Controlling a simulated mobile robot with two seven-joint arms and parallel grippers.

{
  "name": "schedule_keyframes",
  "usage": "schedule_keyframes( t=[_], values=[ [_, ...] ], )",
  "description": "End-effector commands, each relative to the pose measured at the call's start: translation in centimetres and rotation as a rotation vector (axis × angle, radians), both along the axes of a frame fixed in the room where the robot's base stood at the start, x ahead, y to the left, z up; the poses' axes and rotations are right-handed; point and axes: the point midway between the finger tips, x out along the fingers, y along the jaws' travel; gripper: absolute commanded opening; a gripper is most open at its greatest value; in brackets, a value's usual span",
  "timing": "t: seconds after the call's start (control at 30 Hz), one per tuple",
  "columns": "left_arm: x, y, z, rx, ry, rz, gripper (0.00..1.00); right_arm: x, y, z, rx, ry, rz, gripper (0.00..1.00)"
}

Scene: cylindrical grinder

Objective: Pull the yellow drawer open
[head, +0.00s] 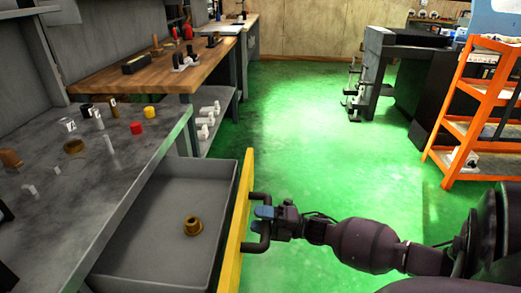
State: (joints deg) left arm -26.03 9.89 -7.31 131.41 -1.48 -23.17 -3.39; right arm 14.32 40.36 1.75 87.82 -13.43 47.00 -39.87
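The drawer (150,232) under the grey bench on the left stands pulled out, and its inside shows. Its yellow front (238,225) faces right and carries a dark bar handle (267,240). My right gripper (263,212), with blue fingertips, comes in from the right and is closed around the upright bar of the handle. A brass flanged ring (193,225) lies on the drawer floor. My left gripper is not in view.
The grey bench top (100,185) holds a red cap (136,127), a yellow cap (150,112) and several small parts. A wooden workbench (150,75) stands beyond. An orange shelf rack (470,110) stands at right. The green floor (310,130) between is clear.

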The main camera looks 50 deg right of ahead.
Motion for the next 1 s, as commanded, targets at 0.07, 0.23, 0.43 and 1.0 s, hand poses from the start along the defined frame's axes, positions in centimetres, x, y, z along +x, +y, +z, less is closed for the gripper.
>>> schedule_keyframes(
  t=[0.07, 0.23, 0.43, 1.0],
  values=[
    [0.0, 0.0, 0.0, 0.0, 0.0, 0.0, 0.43, 0.0, 0.0, 0.0, 0.0, 0.0, 0.0, 0.53],
    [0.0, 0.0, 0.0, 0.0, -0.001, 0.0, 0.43, -0.2, -0.2, -0.1, -0.001, 0.001, 0.0, 0.53],
    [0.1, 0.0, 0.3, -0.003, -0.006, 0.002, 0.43, -2.2, -1.7, -0.5, -0.001, 0.003, -0.003, 0.53],
    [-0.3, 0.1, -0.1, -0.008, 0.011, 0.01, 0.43, -8.2, -6.4, -2.0, 0.0, 0.0, 0.0, 0.53]
  ],
)
